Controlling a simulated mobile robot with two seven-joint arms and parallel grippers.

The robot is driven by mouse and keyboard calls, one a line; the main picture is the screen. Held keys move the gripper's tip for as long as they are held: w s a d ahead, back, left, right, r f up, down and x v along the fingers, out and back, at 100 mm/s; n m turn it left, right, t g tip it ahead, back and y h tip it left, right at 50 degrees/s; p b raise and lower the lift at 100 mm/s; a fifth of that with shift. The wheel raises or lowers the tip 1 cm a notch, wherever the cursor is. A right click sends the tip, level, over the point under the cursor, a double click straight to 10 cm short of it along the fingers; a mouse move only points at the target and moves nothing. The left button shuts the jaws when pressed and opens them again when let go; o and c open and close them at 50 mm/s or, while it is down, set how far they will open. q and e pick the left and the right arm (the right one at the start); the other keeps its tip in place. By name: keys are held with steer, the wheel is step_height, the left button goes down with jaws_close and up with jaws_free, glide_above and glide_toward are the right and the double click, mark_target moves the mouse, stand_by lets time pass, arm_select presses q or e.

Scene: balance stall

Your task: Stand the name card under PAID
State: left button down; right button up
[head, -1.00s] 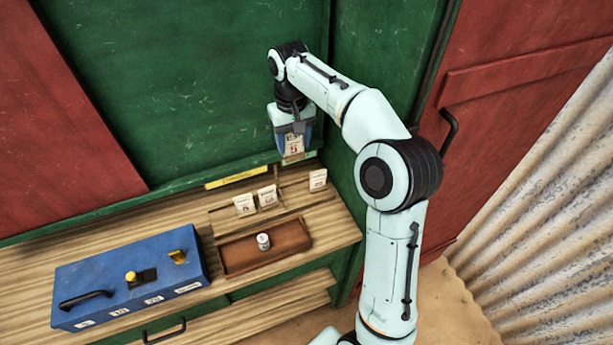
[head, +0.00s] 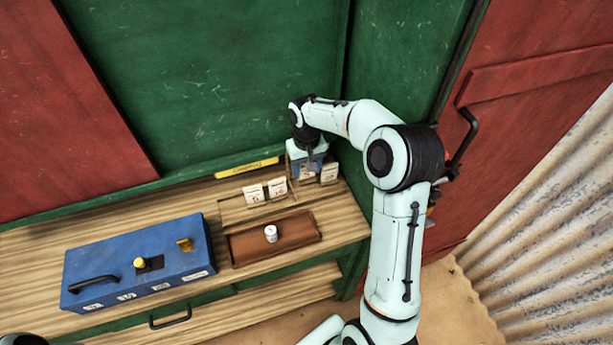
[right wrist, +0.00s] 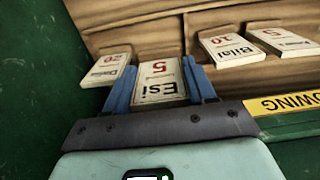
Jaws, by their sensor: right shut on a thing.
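The name card (right wrist: 158,85), a white card reading "Esi" and a red 5, is between the blue fingers of my right gripper (right wrist: 160,84). In the head view the gripper (head: 307,173) is low over the back right of the counter, shut on the card (head: 307,174). I cannot tell whether the card's foot touches the wood. Another card (head: 329,173) stands just right of it, and two cards (head: 253,193) (head: 278,187) stand to its left. No PAID sign can be read; the wall behind the gripper is hidden. My left gripper is out of view.
A yellow label (head: 249,168), reading "OWING" in the wrist view (right wrist: 285,102), is on the counter's back edge. A brown tray (head: 243,258) holds a small white cylinder (head: 271,233). A blue box (head: 125,270) with a black handle stands at left. Green wall (head: 230,80) rises behind.

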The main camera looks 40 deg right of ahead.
mark_target(306, 177)
steer(key=shift+f, duration=2.25)
steer(key=shift+f, duration=0.2)
steer(key=o, duration=0.8)
steer(key=shift+c, duration=0.2)
steer(key=shift+r, duration=0.1)
step_height(306, 177, up, 12)
steer(key=shift+r, duration=0.2)
steer(key=shift+f, duration=0.1)
